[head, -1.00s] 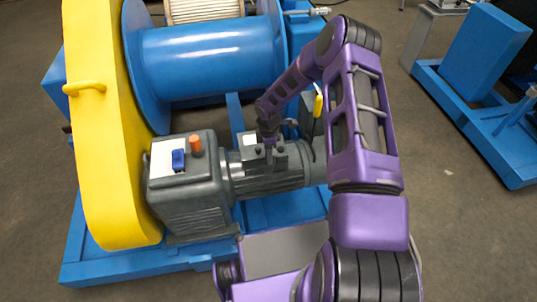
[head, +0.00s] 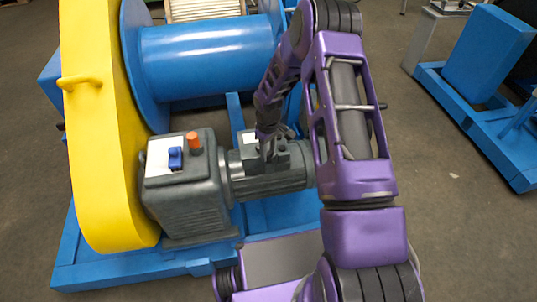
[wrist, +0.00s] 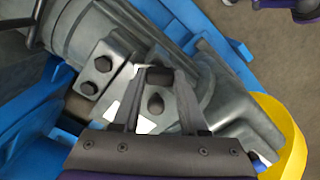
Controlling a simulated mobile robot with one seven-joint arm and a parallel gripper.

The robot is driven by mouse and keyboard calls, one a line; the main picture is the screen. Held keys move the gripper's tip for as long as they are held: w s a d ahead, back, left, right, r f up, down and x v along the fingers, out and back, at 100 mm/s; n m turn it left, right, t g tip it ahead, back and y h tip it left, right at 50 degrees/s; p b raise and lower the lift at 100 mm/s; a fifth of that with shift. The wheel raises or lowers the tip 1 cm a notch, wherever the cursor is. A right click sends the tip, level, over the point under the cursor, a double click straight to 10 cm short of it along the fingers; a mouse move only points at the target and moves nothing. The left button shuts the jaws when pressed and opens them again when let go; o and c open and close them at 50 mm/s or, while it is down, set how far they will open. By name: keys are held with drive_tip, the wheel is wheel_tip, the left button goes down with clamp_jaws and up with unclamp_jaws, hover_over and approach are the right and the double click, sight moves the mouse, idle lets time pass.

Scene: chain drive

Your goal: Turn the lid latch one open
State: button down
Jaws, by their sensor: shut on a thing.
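My gripper (head: 267,153) reaches down onto the small grey box (head: 288,156) on top of the grey motor (head: 275,182). In the wrist view the two fingers (wrist: 158,76) are closed around a small dark latch knob (wrist: 158,73). The gripper hides part of the knob, so its turn angle is hard to tell. A dark pointed knob (wrist: 155,104) shows between the fingers, nearer the palm. Two dark bolt-like heads (wrist: 103,64) sit on the grey block to the left.
A grey gearbox (head: 190,200) with an orange cap (head: 194,140) and a blue part (head: 175,157) stands left of the motor. A yellow guard (head: 105,180) and a blue drum (head: 195,55) lie beyond. The floor to the right is clear up to another blue frame (head: 480,130).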

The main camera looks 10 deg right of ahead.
sight(268, 153)
drive_tip(key=m, duration=0.3)
drive_tip(key=shift+m, duration=0.4)
drive_tip(key=shift+w+m, duration=0.15)
drive_tip(key=shift+m, duration=1.55)
drive_tip(key=shift+c, duration=2.2)
unclamp_jaws()
wheel_tip(268, 153, up, 18)
drive_tip(key=p, duration=0.2)
drive_tip(key=shift+f, duration=0.25)
